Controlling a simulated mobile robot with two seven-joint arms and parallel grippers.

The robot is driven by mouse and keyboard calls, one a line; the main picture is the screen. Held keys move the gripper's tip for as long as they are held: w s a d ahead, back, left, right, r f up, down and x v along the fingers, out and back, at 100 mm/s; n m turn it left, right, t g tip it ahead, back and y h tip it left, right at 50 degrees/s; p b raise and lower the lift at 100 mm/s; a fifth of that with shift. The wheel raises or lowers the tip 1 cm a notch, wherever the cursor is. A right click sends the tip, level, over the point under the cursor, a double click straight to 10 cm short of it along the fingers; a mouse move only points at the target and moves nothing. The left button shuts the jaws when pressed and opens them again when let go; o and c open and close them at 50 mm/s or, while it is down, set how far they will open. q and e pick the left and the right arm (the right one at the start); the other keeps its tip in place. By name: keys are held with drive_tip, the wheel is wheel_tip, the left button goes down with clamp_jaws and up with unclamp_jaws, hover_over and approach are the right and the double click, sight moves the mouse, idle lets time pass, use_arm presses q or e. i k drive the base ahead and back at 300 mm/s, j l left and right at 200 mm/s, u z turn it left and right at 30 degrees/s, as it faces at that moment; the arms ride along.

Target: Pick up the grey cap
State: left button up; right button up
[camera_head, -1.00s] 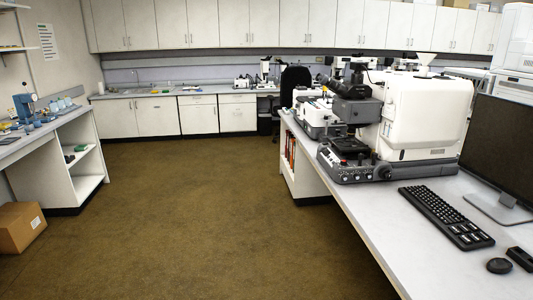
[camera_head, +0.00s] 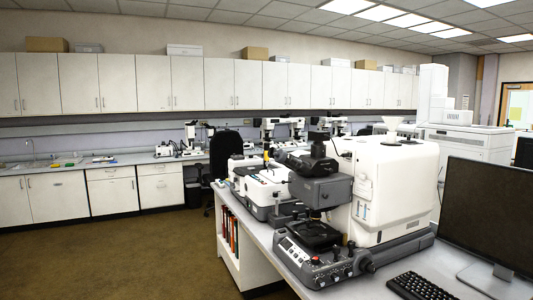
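I cannot make out a grey cap for certain in this view. The large infrared microscope (camera_head: 392,190) stands on the right bench, with a white housing, a dark grey head (camera_head: 322,190) and a dark stage (camera_head: 316,234) above a grey base with knobs. Any small cap on or around it is too small to tell or hidden. Neither of my grippers is in the picture.
The right bench (camera_head: 257,233) also holds a smaller white instrument (camera_head: 262,184), a monitor (camera_head: 490,215) and a keyboard (camera_head: 420,288). A black chair (camera_head: 226,153) stands behind it. Open brown floor (camera_head: 130,255) lies to the left. White cabinets (camera_head: 147,83) line the back wall.

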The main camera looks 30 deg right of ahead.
sight(281, 155)
drive_tip(key=i+j+z, duration=0.1)
drive_tip(key=i+z, duration=0.3)
drive_tip(key=i, duration=0.15)
drive_tip(key=i+j+z, duration=0.65)
drive_tip(key=i+z, duration=0.15)
drive_tip(key=i+j+z, duration=0.4)
drive_tip(key=k+l, duration=0.05)
